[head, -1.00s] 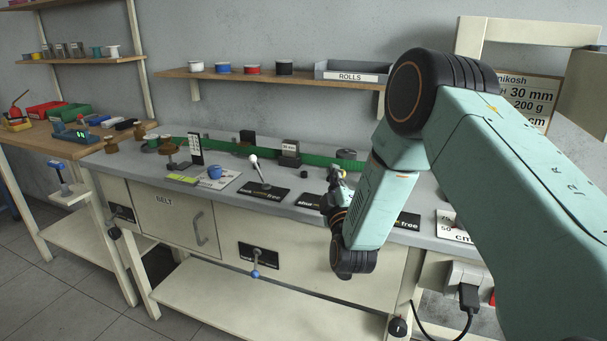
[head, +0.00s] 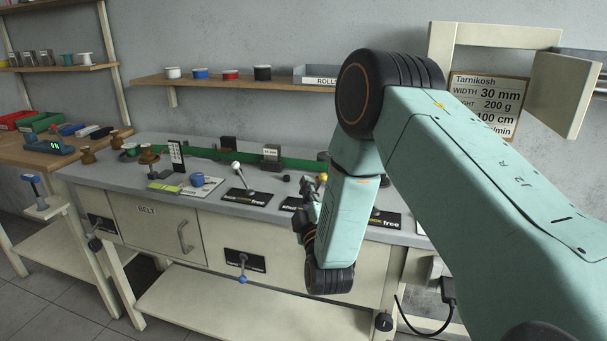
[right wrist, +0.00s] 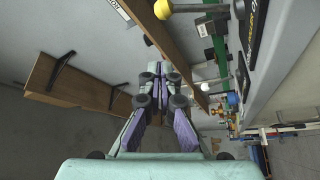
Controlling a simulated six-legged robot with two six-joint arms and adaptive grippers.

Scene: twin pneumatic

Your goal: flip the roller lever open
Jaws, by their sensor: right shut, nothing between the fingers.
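A lever with a white ball knob (head: 236,166) stands tilted on a black stuck/free plate (head: 247,197) on the bench top. A yellow knob (head: 323,156) shows just behind my right gripper (head: 309,184). In the right wrist view a lever with a yellow knob (right wrist: 163,9) lies at the top, apart from the fingers. My left gripper is out of view.
A green belt (head: 205,153) runs along the back of the bench. A shelf (head: 230,82) with rolls hangs above. The lower shelf (head: 240,315) is clear.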

